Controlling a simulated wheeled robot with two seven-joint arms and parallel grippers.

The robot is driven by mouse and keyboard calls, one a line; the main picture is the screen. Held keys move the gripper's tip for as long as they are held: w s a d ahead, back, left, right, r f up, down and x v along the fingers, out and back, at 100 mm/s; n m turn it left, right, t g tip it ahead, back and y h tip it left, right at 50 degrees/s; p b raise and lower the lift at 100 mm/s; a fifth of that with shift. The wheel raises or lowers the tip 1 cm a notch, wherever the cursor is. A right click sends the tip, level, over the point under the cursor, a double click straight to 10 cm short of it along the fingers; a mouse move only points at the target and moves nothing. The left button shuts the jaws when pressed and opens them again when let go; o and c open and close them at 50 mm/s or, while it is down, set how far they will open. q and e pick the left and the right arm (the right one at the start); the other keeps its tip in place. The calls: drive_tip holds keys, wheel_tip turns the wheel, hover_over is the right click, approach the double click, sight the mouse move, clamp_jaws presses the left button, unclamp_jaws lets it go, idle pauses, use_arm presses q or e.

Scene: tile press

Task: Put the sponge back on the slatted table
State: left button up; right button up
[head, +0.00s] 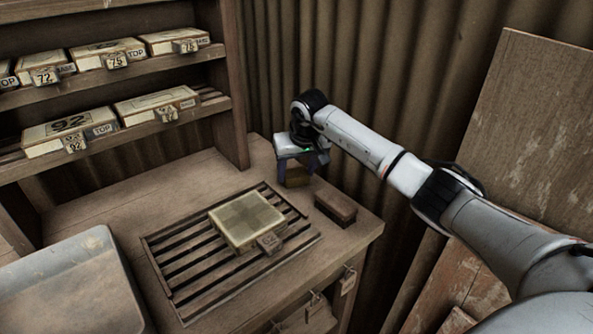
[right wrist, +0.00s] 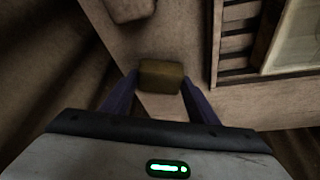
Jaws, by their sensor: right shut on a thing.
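The sponge (head: 296,178), a small yellow-brown block, is between the fingers of my right gripper (head: 303,165) at the back right corner of the wooden table. In the right wrist view the sponge (right wrist: 160,77) sits between the two dark fingertips. I cannot tell whether it touches the tabletop. The slatted table (head: 172,262) is a set of wooden slats in front and to the left of my right gripper; its slats also show in the right wrist view (right wrist: 236,42). My left gripper is not in view.
A pale square tile (head: 243,218) with a tag lies on the slats. A brown block (head: 335,207) rests on the tabletop right of the slats. A grey basin (head: 65,285) is at the lower left. Shelves with labelled boxes (head: 68,132) stand behind; a corrugated wall (head: 400,75) is close behind my right arm.

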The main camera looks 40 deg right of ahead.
drive_tip(key=shift+f, duration=0.1)
drive_tip(key=o, duration=0.9)
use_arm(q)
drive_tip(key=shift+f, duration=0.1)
use_arm(e)
drive_tip(key=shift+o, duration=0.2)
